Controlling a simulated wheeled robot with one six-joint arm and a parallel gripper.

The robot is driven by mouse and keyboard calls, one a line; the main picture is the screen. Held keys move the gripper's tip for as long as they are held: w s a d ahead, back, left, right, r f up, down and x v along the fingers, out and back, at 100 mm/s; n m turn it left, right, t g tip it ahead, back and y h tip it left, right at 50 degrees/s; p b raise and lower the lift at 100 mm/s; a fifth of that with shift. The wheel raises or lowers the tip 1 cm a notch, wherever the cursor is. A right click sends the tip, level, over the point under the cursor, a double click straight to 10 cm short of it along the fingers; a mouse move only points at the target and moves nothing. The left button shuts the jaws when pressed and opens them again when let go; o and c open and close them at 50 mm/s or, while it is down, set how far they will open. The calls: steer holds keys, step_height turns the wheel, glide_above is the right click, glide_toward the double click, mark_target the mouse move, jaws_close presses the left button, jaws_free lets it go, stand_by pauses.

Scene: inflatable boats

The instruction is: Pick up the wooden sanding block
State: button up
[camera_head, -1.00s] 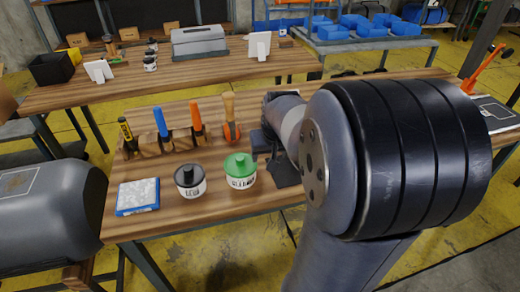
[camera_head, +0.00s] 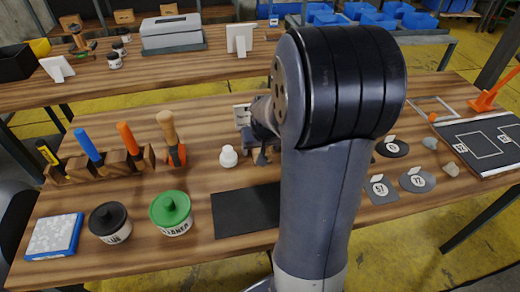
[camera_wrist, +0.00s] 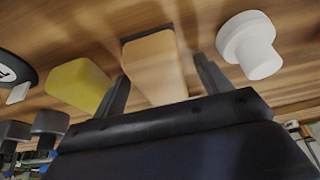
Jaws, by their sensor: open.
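The tan wooden sanding block (camera_wrist: 155,68), with a dark strip along its far edge, lies on the wooden table in the wrist view. My gripper (camera_wrist: 163,72) is open, with one finger on each side of the block. A narrow gap shows at the right finger; contact at the left finger cannot be told. In the head view my gripper (camera_head: 262,152) is low over the table, partly behind my arm, and I cannot make out the block there.
A white knobbed piece (camera_wrist: 249,45) stands right of the fingers, and a yellow block (camera_wrist: 79,84) is close on the left. In the head view are a green-lidded jar (camera_head: 172,212), a black-lidded jar (camera_head: 110,222), a tool rack (camera_head: 100,166) and a black mat (camera_head: 245,210).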

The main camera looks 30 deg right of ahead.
steer(key=shift+c, duration=0.2)
steer(key=c, duration=1.1)
step_height(320, 180, up, 10)
steer(key=shift+p, duration=0.65)
